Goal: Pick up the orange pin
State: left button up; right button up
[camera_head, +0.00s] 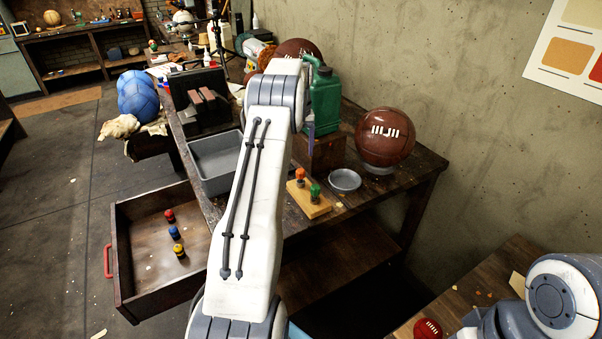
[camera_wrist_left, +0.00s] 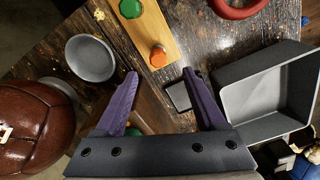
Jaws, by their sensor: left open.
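The orange pin (camera_head: 300,174) stands in a yellow wooden block (camera_head: 308,204) on the workbench. A green pin (camera_head: 315,191) stands in the same block. In the left wrist view the orange pin (camera_wrist_left: 158,57) appears just beyond the gap between the fingertips, with the green pin (camera_wrist_left: 130,8) farther up. My left gripper (camera_wrist_left: 160,74) is open and empty, with its two purple fingers apart. In the head view my arm mostly hides it, and a purple finger (camera_head: 310,130) shows above the block. My right gripper is out of view.
A grey dish (camera_head: 345,181) lies right of the block, and a brown leather ball (camera_head: 385,137) stands behind it. A green can (camera_head: 323,100) sits on a wooden box. A grey tray (camera_head: 216,160) lies left. An open drawer (camera_head: 140,268) holds several coloured pins.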

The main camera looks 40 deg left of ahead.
aim_at(300, 170)
pick_arm(q)
notch_tip(300, 170, down, 4)
jog(key=shift+f+p, duration=0.2)
jog(key=shift+p, duration=0.15)
jog(key=f+p, duration=0.2)
jog(key=f, duration=0.3)
jog(key=shift+w, duration=0.2)
jog(key=shift+f, duration=0.15)
grip_shut()
